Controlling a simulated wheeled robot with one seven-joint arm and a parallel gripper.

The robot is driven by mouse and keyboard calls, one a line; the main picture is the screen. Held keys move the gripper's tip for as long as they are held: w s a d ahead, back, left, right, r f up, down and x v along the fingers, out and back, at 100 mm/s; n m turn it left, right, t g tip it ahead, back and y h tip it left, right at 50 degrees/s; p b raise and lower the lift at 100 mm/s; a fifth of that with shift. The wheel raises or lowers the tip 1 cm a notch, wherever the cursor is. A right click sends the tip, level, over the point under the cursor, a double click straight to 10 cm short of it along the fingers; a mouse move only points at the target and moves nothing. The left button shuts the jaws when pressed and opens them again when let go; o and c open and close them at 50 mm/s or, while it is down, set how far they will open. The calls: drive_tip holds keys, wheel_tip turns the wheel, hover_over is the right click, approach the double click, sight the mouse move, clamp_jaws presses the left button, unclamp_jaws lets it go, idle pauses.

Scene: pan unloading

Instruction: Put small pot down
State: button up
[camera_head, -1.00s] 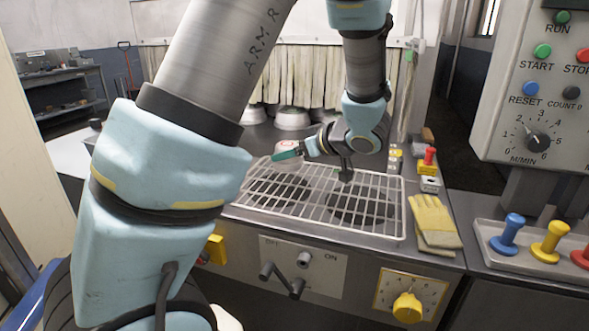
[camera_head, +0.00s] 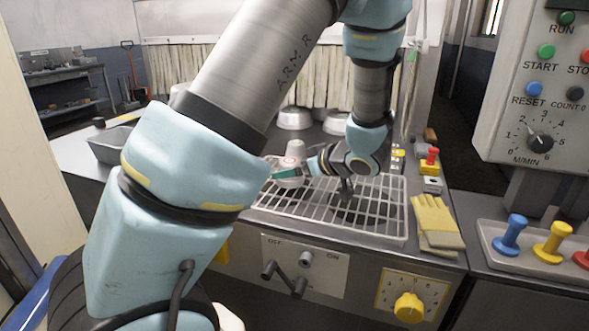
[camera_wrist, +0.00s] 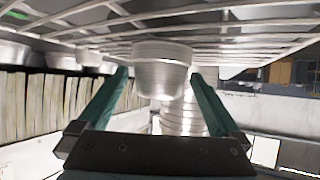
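My gripper (camera_head: 291,172) has green fingers and is over the back left part of the wire rack (camera_head: 385,232). It is shut on a small silvery pot (camera_wrist: 162,72), which sits between the fingertips in the wrist view. The wrist picture is upside down, with the rack (camera_wrist: 250,30) along its top. The pot's wider end faces the rack, close to the bars; I cannot tell whether it touches them. A ridged metal cylinder (camera_wrist: 180,118) shows behind the pot. In the head view the pot (camera_head: 291,182) is partly covered by the fingers.
Metal bowls (camera_head: 295,118) stand behind the rack. A grey tray (camera_head: 108,147) lies at the left. Yellow gloves (camera_head: 435,220) lie right of the rack, near a red-topped button (camera_head: 431,156). A control box (camera_head: 535,90) stands at the right. The rack's front is empty.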

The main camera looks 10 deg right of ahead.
drive_tip(key=shift+s+d+r, duration=0.15)
drive_tip(key=shift+r, duration=0.05)
drive_tip(key=b+v, duration=0.1)
drive_tip(key=v, duration=1)
drive_tip(key=shift+s+r, duration=0.15)
drive_tip(key=shift+s, duration=0.05)
drive_tip(key=shift+d, duration=0.15)
